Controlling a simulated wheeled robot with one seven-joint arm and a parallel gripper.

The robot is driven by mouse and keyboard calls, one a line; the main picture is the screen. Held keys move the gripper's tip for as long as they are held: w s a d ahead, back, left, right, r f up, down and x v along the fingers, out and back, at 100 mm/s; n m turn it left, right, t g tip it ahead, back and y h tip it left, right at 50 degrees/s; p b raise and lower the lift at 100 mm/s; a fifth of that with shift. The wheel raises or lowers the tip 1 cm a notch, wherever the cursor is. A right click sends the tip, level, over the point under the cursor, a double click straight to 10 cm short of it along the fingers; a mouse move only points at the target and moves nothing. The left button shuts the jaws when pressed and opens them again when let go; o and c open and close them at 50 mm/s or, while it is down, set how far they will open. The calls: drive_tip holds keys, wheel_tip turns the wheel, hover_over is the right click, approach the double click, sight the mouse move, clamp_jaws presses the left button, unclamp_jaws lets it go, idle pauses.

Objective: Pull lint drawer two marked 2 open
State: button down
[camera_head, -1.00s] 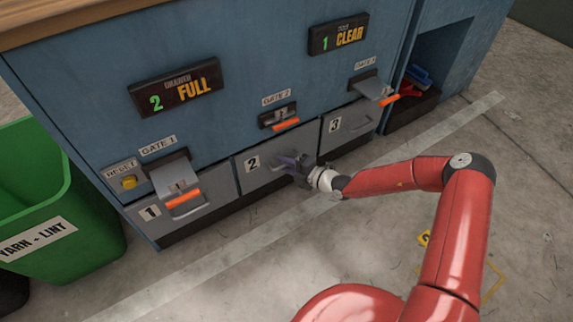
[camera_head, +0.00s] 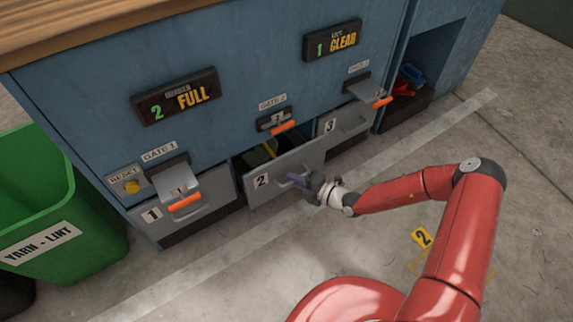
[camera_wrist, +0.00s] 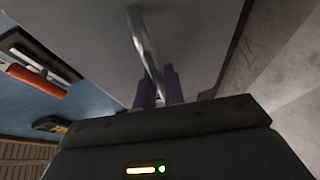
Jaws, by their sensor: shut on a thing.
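The grey lint drawer marked 2 (camera_head: 272,187) stands partly open in the head view, pulled out from the blue cabinet between drawers 1 and 3. Something yellowish shows in the dark gap behind its front. My gripper (camera_head: 306,184) is at the right part of the drawer front, shut on its handle. In the wrist view the metal handle bar (camera_wrist: 143,42) runs between my two dark fingers (camera_wrist: 160,85), against the drawer's pale front (camera_wrist: 195,40). In the head view, my gripper hides most of the handle.
Drawer 1 (camera_head: 210,197) and drawer 3 (camera_head: 345,128) are closed. Gates with orange handles sit above the drawers. A green yarn and lint bin (camera_head: 100,255) stands at the left. The floor before the cabinet is clear, with a pale line (camera_head: 220,245) and a yellow 2 marker (camera_head: 422,237).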

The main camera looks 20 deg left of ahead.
drive_tip(key=s+d+p, duration=0.4)
drive_tip(key=s+d, duration=1)
drive_tip(key=d, duration=0.2)
drive_tip(key=shift+p, duration=0.35)
drive_tip(key=shift+w, duration=0.1)
drive_tip(key=c, duration=1.5)
unclamp_jaws()
drive_tip(key=shift+d, duration=0.1)
drive_tip(key=v, duration=0.7)
drive_tip(key=shift+d, duration=0.4)
drive_tip(key=shift+r, duration=0.1)
